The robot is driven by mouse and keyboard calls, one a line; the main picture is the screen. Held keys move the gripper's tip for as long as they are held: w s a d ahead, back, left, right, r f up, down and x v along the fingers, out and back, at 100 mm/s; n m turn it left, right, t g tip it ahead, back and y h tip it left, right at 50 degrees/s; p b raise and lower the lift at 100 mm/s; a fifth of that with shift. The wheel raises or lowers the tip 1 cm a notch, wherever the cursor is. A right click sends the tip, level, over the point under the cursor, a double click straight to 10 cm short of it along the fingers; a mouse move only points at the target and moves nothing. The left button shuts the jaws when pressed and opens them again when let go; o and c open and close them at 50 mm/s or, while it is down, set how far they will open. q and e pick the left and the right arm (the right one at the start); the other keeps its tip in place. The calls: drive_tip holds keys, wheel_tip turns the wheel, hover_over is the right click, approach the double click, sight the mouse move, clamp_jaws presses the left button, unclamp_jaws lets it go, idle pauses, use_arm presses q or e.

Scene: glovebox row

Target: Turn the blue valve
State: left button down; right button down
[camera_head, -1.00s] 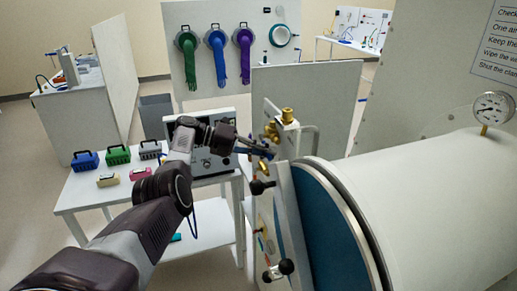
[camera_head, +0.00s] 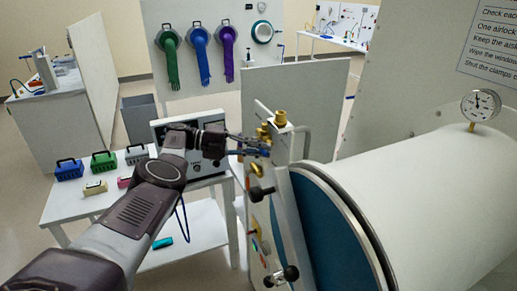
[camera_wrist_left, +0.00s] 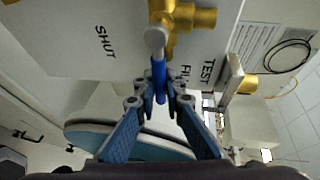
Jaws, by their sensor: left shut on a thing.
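The blue valve has a blue lever (camera_wrist_left: 158,80) on a brass body (camera_wrist_left: 188,17), mounted on a pale panel. In the left wrist view the panel reads SHUT on the left and TEST on the right, with another label partly hidden behind the valve. My left gripper (camera_wrist_left: 159,100) is shut on the blue lever, its two fingers on either side of it. In the head view my left gripper (camera_head: 258,146) reaches the panel from the left, just below the brass fittings (camera_head: 280,119), and mostly hides the lever. My right gripper is not in view.
A black-knobbed clamp (camera_head: 262,192) sits below the valve, and another (camera_head: 282,276) lower down. The large white cylinder (camera_head: 430,200) fills the right, with a gauge (camera_head: 481,105) on top. A table (camera_head: 85,212) with blue, green and grey carriers stands left.

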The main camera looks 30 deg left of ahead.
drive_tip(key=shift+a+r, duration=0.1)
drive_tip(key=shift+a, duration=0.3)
use_arm(q)
drive_tip(key=c, duration=2)
unclamp_jaws()
drive_tip(key=shift+r, duration=0.1)
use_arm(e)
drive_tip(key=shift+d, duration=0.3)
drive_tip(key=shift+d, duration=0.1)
use_arm(q)
drive_tip(key=shift+a+f, duration=0.1)
drive_tip(key=shift+f, duration=0.1)
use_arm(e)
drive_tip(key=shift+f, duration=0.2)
